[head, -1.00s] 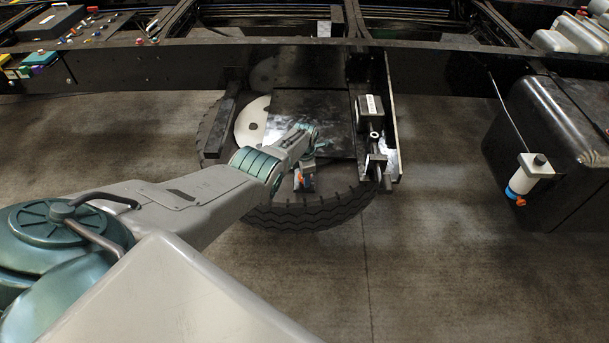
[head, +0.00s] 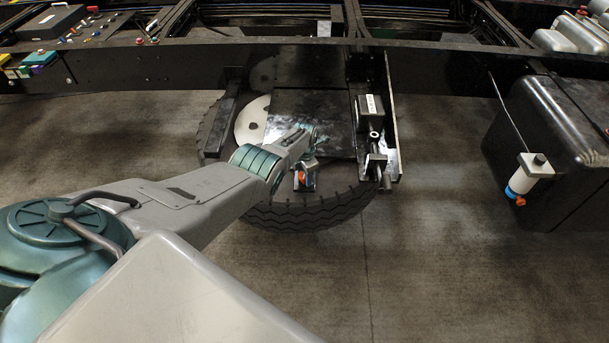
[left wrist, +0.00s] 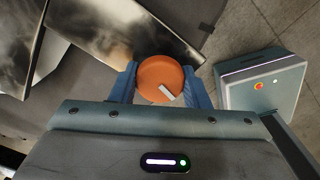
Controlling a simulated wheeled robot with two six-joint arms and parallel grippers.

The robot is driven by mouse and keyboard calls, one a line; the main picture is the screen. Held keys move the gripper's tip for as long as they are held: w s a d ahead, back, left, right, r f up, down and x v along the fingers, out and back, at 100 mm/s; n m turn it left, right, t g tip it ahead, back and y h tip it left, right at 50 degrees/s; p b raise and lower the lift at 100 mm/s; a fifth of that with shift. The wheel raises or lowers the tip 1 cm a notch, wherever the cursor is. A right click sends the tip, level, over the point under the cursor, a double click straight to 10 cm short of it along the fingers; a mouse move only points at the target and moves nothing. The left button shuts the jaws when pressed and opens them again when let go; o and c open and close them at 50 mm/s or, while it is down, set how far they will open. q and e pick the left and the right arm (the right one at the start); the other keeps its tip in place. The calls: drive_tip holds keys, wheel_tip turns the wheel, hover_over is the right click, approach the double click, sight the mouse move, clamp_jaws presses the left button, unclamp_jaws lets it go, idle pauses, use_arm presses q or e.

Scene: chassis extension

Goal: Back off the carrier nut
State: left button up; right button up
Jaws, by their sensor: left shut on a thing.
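The carrier nut (left wrist: 158,77) shows in the left wrist view as a round orange knob with a white mark across its lower right part. My left gripper (left wrist: 160,90) is shut on it, one blue finger on each side. In the head view the left gripper (head: 303,181) is small, in front of the spare wheel's tyre (head: 310,214), with a bit of orange between its fingers. The wheel lies flat under a dark carrier plate (head: 310,105). The nut's thread is hidden. My right gripper is not in view.
A dark upright bracket with a winch-like block (head: 371,108) stands just right of the gripper. The black chassis rail (head: 150,68) runs across behind. A black tank (head: 555,120) with a hanging white-and-blue bottle (head: 522,182) is at right. The floor in front is clear.

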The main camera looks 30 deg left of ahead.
use_arm(q)
drive_tip(key=o, duration=0.9)
drive_tip(key=shift+o, duration=0.2)
wheel_tip(320, 180, up, 6)
drive_tip(key=p, duration=0.4)
drive_tip(key=shift+f, duration=0.1)
wheel_tip(320, 180, up, 3)
drive_tip(key=shift+r+p, duration=0.15)
drive_tip(key=shift+p, duration=0.3)
drive_tip(key=shift+r, duration=0.85)
